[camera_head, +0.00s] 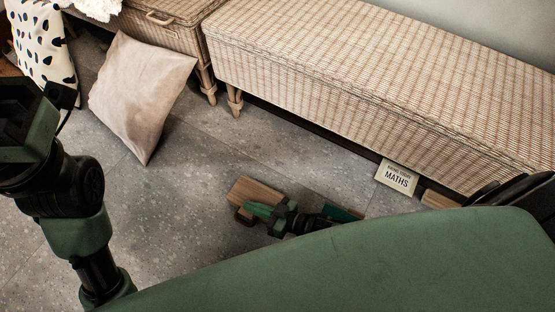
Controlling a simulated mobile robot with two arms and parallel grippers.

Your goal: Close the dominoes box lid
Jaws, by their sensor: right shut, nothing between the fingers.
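A small brown wooden box (257,188), which looks like the dominoes box, sits on the grey floor in front of the wicker bench. My right gripper (254,211) is over its near side, with its green fingers shut and nothing between them. The gripper and wrist cover part of the box, so I cannot tell how its lid stands or whether the fingers touch it. My left arm is at the left edge; its gripper is out of the picture.
A long wicker bench (330,70) runs along the wall. A "MATHS" book (396,178) leans by its base. A teal item (341,213) lies partly hidden beside my right wrist. A beige cushion (140,92) and a spotted cushion (42,45) are at left. The floor left of the box is clear.

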